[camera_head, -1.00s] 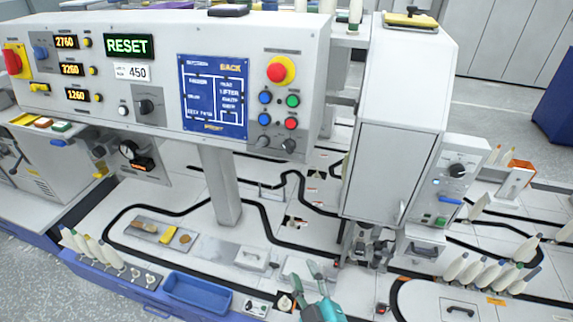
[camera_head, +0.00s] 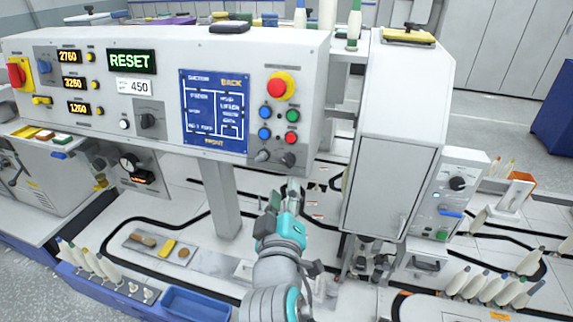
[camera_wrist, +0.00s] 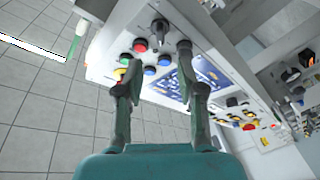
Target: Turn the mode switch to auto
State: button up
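A larger black rotary knob (camera_head: 148,120) is left of the blue screen. No label is readable, so I cannot tell which is the mode switch or its setting. My gripper (camera_head: 292,184) is raised just below the right small switch, apparently apart from it. In the wrist view my gripper (camera_wrist: 160,62) is open and empty; the right small switch (camera_wrist: 160,30) shows beyond the gap, the left one (camera_wrist: 184,47) near the right fingertip.
A red emergency button (camera_head: 281,86) on a yellow base and several coloured push buttons sit above the small switches. A white cabinet (camera_head: 390,185) stands close to the right of my arm. The panel's post (camera_head: 222,198) is to the left.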

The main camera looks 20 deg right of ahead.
aim_at(287, 164)
jog(key=x, duration=1)
grip_shut()
